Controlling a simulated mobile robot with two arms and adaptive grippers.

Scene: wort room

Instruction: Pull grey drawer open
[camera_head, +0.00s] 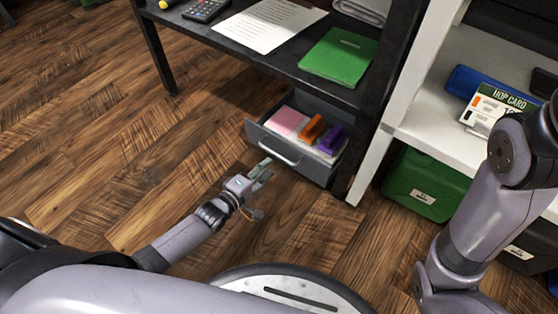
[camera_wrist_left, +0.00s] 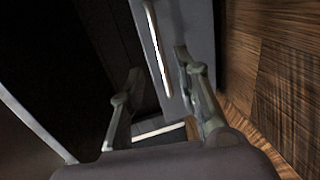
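The grey drawer (camera_head: 308,163) under the black desk stands partly pulled out in the head view. A pink pad, an orange item and a purple item lie inside it. Its pale bar handle (camera_head: 278,154) is on the front face. My left gripper (camera_head: 262,188) is just in front of the drawer, low over the floor, with its fingers apart and empty. In the left wrist view the handle (camera_wrist_left: 157,48) runs up ahead between the two open fingers, and the grey drawer front (camera_wrist_left: 186,25) is behind it. I cannot tell whether a finger touches the drawer. My right gripper is out of view.
A white shelf (camera_head: 440,130) stands to the right, with a green bin (camera_head: 425,183) beneath. The wooden floor (camera_head: 110,130) left of the drawer is clear.

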